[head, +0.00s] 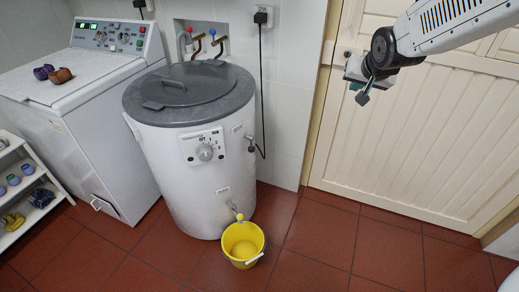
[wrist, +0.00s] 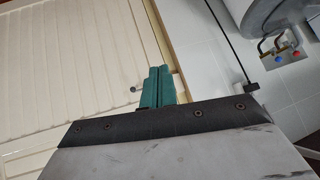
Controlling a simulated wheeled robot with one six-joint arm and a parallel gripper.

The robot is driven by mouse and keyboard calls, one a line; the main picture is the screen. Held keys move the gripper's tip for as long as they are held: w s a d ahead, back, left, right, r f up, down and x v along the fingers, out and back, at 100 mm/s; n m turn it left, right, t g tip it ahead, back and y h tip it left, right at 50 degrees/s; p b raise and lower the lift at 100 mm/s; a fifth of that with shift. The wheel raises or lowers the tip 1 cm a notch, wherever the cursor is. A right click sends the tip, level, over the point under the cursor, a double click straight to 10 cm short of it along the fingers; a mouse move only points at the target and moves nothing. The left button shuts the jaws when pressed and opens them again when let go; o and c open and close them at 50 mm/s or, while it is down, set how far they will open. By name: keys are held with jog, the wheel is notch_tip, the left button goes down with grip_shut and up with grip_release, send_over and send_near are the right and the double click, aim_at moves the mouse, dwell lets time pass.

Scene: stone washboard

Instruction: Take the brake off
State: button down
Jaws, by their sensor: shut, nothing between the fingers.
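The white tub (head: 190,190) with a dark grey lid (head: 188,92) stands left of centre in the head view. A small knob or lever (head: 250,141) sticks out on its right side, beside a small label; I cannot tell for sure whether it is the brake. A wire-like handle (head: 103,205) is low on the white machine's front; its role is also unclear. My gripper (head: 361,93) is up at the right, in front of the cream door and apart from the tub. Its green fingers (wrist: 158,84) are shut and empty in the wrist view.
A yellow bucket (head: 243,243) stands under the tub's tap (head: 237,212). The white machine (head: 90,110) is at the left, near a shelf (head: 28,190). A black cord (head: 262,80) hangs behind the tub. The red tiled floor (head: 340,240) is clear at the right.

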jog(key=w+a+f+t+y, duration=0.25)
jog(key=w+a+f, duration=0.25)
jog(key=w+f, duration=0.4)
jog(key=w+a+f+t+y, duration=0.25)
jog(key=w+a+f, duration=0.35)
jog(key=w+f, duration=0.3)
jog(key=s+a+f+m+t+y, duration=0.1)
jog(key=s+a+f+y, duration=0.1)
jog(key=f, duration=0.9)
jog(key=s+a+f+m+t+y, duration=0.1)
jog(key=a+f+y, duration=0.4)
jog(key=f, duration=0.7)
jog(key=shift+s+a+m+t, duration=0.3)
jog(key=shift+s+a+t, duration=0.5)
jog(key=shift+s, duration=0.4)
jog(key=x, duration=1)
jog(key=shift+s+a+f, duration=1.1)
jog(key=shift+s+f, duration=0.05)
jog(key=shift+s, duration=0.15)
